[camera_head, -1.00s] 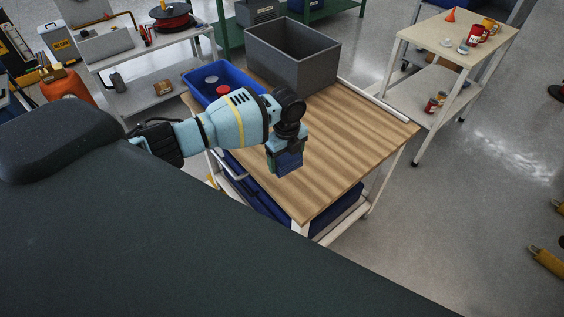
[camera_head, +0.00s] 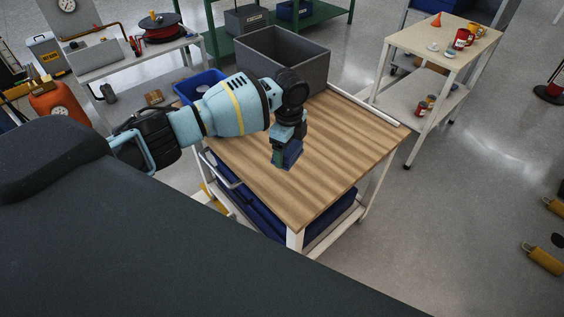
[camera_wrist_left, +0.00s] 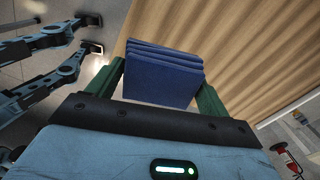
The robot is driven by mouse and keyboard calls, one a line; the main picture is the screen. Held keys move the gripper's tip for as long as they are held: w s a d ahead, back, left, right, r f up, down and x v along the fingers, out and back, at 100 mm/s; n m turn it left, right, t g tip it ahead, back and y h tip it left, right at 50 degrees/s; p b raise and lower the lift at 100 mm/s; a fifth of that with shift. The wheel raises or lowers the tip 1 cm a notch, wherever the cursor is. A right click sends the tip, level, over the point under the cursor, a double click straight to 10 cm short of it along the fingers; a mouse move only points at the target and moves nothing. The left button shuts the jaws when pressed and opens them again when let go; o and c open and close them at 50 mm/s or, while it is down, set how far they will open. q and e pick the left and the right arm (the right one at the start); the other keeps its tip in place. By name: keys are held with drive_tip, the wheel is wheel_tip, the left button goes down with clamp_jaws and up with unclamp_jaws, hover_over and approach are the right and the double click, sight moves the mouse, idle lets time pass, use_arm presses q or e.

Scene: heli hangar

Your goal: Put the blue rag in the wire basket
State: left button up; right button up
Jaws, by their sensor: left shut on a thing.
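The blue rag (camera_head: 291,154) is a folded dark-blue block held over the wooden top of the cart. In the left wrist view the blue rag (camera_wrist_left: 162,75) sits between the two green fingers, its folded layers showing. My left gripper (camera_head: 284,150) is shut on it, and the left wrist view shows the gripper (camera_wrist_left: 160,85) from behind. Whether the rag touches the wood below cannot be told. No wire basket can be made out in these views. My right gripper is not in view.
A pale cart (camera_head: 450,45) with cups and cans stands at the back right.

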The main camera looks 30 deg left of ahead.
use_arm(q)
wheel_tip(320, 180, up, 12)
drive_tip(key=w+d+n, duration=0.1)
drive_tip(key=d+n, duration=0.2)
drive_tip(key=n, duration=0.5)
wheel_tip(320, 180, up, 12)
drive_tip(key=n, duration=1)
hover_over(299, 147)
drive_tip(key=s+d, duration=0.2)
drive_tip(key=shift+s+a+r+n, duration=0.2)
drive_tip(key=shift+s+a+n, duration=0.15)
drive_tip(key=shift+a, duration=0.3)
